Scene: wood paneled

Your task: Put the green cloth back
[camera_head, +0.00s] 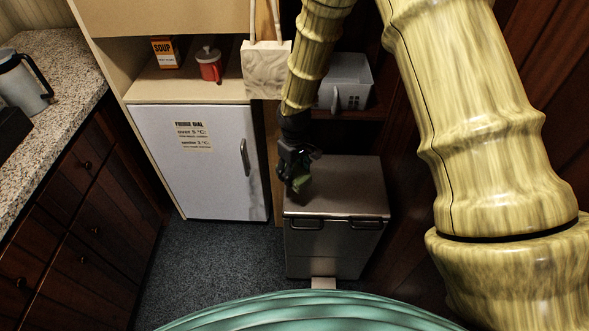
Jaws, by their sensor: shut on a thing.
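My gripper (293,178) is dark and points down, above the left part of the metal bin's lid. It is shut on the green cloth (301,183), a small green patch between and beside the fingers. Most of the cloth is hidden by the fingers. I cannot tell whether the cloth touches the lid.
The metal bin (340,195) has a pedal at its foot. A white fridge (198,165) stands to its left. The carpet (205,262) is clear.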

